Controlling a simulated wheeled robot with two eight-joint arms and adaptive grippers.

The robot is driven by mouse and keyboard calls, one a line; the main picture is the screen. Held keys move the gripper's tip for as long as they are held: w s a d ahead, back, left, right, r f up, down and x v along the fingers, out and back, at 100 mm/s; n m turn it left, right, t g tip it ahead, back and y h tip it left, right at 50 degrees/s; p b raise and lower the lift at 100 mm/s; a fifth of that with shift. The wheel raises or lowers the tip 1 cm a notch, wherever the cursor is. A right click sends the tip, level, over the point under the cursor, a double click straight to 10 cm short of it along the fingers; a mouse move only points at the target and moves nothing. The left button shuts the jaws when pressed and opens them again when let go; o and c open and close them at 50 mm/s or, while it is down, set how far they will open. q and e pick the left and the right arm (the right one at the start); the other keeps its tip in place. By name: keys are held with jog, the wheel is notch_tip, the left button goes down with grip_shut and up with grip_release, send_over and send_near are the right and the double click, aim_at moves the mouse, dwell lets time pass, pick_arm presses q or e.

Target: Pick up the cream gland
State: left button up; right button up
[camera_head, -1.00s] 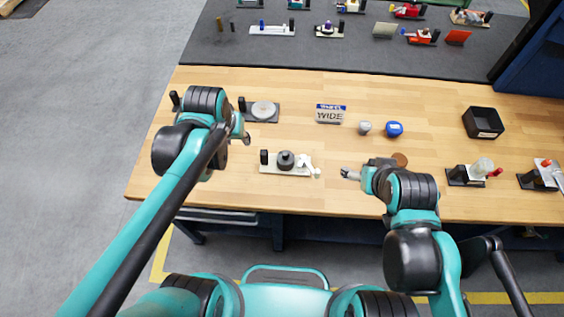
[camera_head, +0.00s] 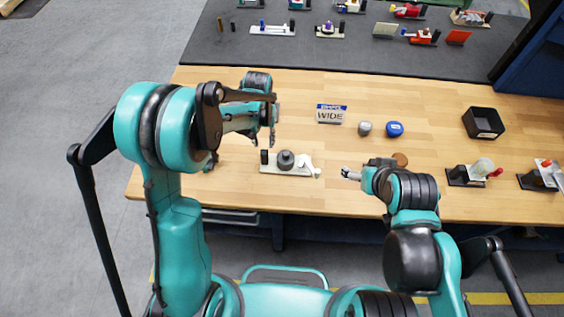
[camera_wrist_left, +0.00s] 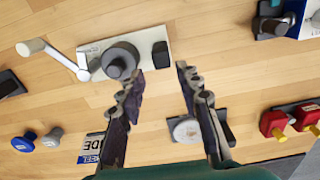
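A pale cream cylinder (camera_head: 483,166) stands on a dark fixture at the right of the bench; I cannot tell for certain that it is the gland. A pale round disc (camera_wrist_left: 187,130) on a dark plate shows in the left wrist view; my left arm hides it in the head view. My left gripper (camera_head: 265,140) points down over the left of the bench, near the white plate. Its fingers (camera_wrist_left: 160,75) are apart with nothing between them. My right gripper (camera_head: 350,174) is low near the front edge; its opening is too small to judge.
A white plate (camera_head: 271,168) with a dark grey cylinder (camera_head: 286,159), black post and white lever is near the front edge. A grey knob (camera_head: 365,128), blue knob (camera_head: 394,129), label block (camera_head: 330,114) and black bin (camera_head: 483,122) stand further right. Bare wood lies between them.

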aim_at(264, 152)
pick_arm(q)
notch_tip(264, 152, down, 10)
jog(key=shift+w+a+r, duration=0.1)
jog(key=shift+r, duration=0.1)
grip_shut()
